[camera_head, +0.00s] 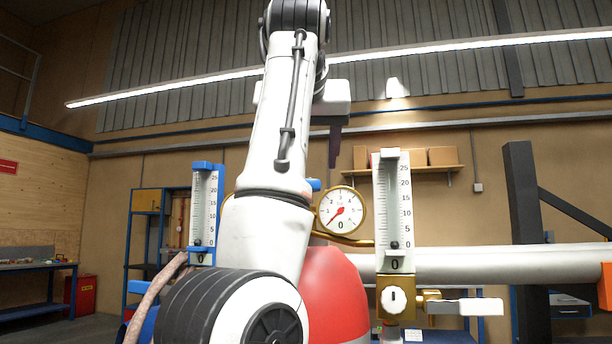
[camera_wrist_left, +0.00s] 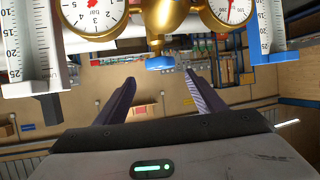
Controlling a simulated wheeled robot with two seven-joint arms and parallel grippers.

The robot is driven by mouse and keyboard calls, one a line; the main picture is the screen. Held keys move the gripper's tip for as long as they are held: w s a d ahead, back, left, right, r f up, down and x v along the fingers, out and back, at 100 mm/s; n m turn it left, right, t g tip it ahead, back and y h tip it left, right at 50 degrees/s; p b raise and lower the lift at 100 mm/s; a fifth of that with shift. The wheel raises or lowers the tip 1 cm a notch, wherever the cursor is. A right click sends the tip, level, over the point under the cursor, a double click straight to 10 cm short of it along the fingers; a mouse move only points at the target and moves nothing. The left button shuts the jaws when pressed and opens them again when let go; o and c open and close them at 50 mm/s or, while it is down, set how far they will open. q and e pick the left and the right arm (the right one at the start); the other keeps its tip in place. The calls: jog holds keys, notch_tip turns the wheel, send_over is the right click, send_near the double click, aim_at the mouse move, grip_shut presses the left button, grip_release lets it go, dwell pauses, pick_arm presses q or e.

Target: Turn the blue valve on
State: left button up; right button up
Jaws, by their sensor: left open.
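A blue valve knob (camera_wrist_left: 160,63) sits on a brass fitting (camera_wrist_left: 155,20) between two round gauges in the left wrist view. In the head view, a small blue piece (camera_head: 314,184) shows beside the gauge, mostly hidden behind my arm. My left gripper (camera_wrist_left: 161,82) is open and empty; its two dark fingers point at the knob, one toward each side, with the knob around or just past the tips. In the head view, a dark finger of the left gripper (camera_head: 335,155) hangs above the gauge. Contact with the knob cannot be told. My right gripper is not in view.
A gauge (camera_head: 340,209) stands between a blue-framed flow tube (camera_head: 203,210) and a white-framed one (camera_head: 393,210). A white lever (camera_head: 466,307) sticks out right of a brass valve. A blue part (camera_head: 148,326) shows low at left. A thick white pipe (camera_head: 490,264) runs right.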

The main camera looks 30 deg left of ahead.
pick_arm(q)
jog(key=shift+v, duration=1.65)
